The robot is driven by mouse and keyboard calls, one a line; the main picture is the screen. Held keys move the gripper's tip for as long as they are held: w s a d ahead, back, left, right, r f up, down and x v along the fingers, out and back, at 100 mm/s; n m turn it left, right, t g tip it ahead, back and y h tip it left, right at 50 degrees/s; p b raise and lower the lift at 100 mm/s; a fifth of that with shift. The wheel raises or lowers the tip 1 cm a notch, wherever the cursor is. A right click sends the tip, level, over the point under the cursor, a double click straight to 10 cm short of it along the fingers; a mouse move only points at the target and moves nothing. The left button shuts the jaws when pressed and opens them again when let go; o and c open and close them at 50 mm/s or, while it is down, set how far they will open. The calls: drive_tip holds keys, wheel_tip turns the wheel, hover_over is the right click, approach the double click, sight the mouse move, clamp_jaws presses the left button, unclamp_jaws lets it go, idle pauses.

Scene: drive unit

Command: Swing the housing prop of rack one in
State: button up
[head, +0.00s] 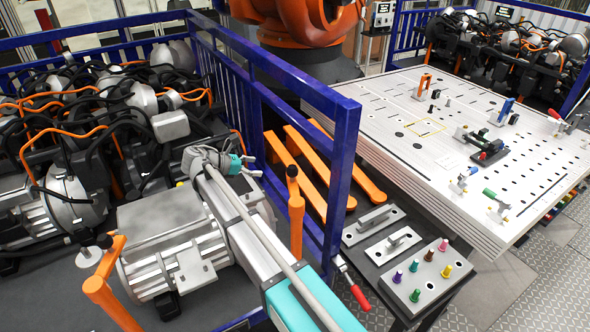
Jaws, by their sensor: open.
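A blue-framed rack (345,130) fills the left side and holds drive units; I cannot read a number on it. A grey motor housing (170,225) lies at its near end. One orange upright post with a round top (296,215) stands right of the housing, by the blue frame. Another orange bent bar (105,290) stands at the housing's near left corner. I cannot tell which is the housing prop. My gripper (215,160) is above the far end of the housing, open, left of the upright post and apart from it. My arm hides part of the housing.
A pale perforated table (430,190) with clamps and fixtures stands at right. A dark stand (385,255) carries metal plates and coloured pegs. Orange bars (320,150) lie beyond the frame. Cables cover the units (90,120) at far left. A second rack (500,45) stands behind.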

sight(292, 170)
drive_tip(key=shift+s, duration=0.15)
drive_tip(key=b+x, duration=0.5)
drive_tip(key=x, duration=0.8)
drive_tip(key=shift+d+f, duration=0.2)
drive_tip(key=shift+d, duration=0.05)
drive_tip(key=shift+c, duration=0.2)
